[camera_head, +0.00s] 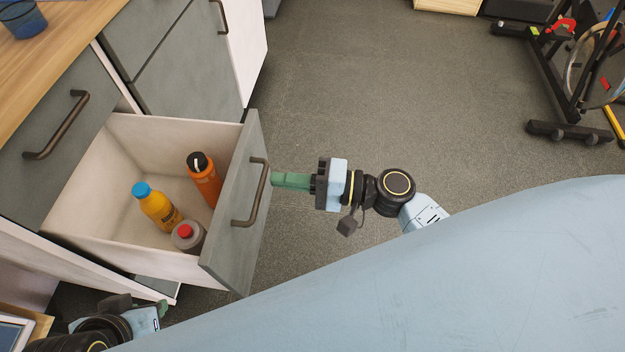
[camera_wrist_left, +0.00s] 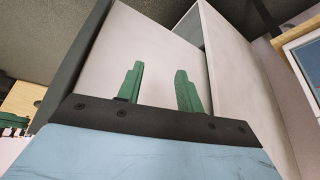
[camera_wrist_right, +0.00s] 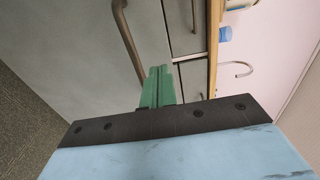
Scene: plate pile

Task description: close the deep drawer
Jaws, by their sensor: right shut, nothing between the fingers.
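The deep drawer (camera_head: 240,190) is pulled out from the cabinet, with its grey front and dark bar handle (camera_head: 258,190) facing right. My right gripper (camera_head: 275,180) is shut and empty. Its green fingertips point at the drawer front, close to the upper part of the handle; I cannot tell whether they touch. In the right wrist view the shut green fingers (camera_wrist_right: 158,86) are beside the dark handle (camera_wrist_right: 127,38). My left gripper's fingers (camera_wrist_left: 160,88) are apart, with a pale panel behind them.
The drawer holds an orange bottle (camera_head: 204,180), a yellow bottle with a blue cap (camera_head: 158,207) and a grey bottle with a red cap (camera_head: 188,236). A wooden counter (camera_head: 45,65) is above. Open floor (camera_head: 380,90) lies to the right, with a black-framed stand (camera_head: 560,85) beyond.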

